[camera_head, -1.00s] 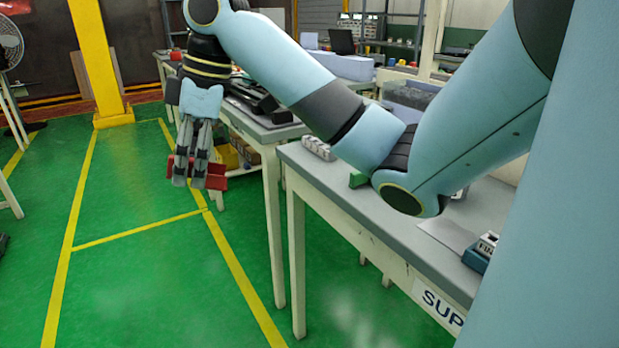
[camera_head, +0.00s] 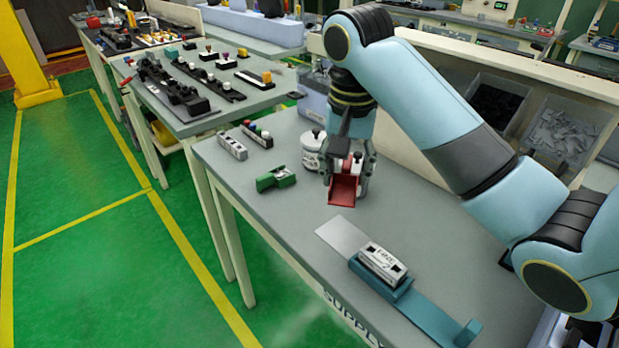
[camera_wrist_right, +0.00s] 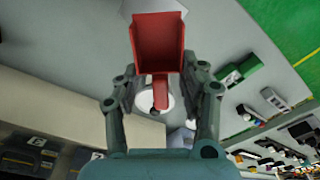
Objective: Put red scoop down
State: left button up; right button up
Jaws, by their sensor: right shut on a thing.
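The red scoop (camera_head: 344,186) is at the supply table (camera_head: 250,203), near its back edge. My right gripper (camera_head: 347,182) comes down over it from above and is shut on it. In the right wrist view the scoop (camera_wrist_right: 158,45) sits between the fingers of my right gripper (camera_wrist_right: 160,85), with its open tray pointing away and its handle toward the palm. The scoop is very low over the table; I cannot tell whether it touches the top. My left gripper is not in view.
A white jar (camera_head: 311,152) stands just left of the scoop. A green clip piece (camera_head: 276,179) lies further left. A labelled block (camera_head: 383,263) sits on a teal holder (camera_head: 425,313) in front. Grey bins (camera_head: 565,135) stand behind. The table between scoop and holder is mostly clear.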

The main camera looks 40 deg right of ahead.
jog(key=s+m+p, duration=0.1)
jog(key=m, duration=0.1)
jog(key=m+p, duration=0.1)
jog(key=m, duration=0.1)
jog(key=s+m+p, duration=0.1)
jog(key=m, duration=0.1)
jog(key=shift+s+r+g+y, duration=0.3)
jog(key=shift+s, duration=0.05)
jog(key=shift+f+m, duration=0.3)
jog(key=shift+m, duration=0.3)
send_over(309, 205)
notch_tip(309, 205, down, 7)
jog(key=shift+r, duration=0.15)
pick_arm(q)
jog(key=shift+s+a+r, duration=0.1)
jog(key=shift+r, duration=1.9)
pick_arm(e)
jog(key=shift+f, duration=2.05)
jog(key=o, duration=1.2)
jog(key=shift+f, duration=0.15)
jog(key=shift+c, duration=0.2)
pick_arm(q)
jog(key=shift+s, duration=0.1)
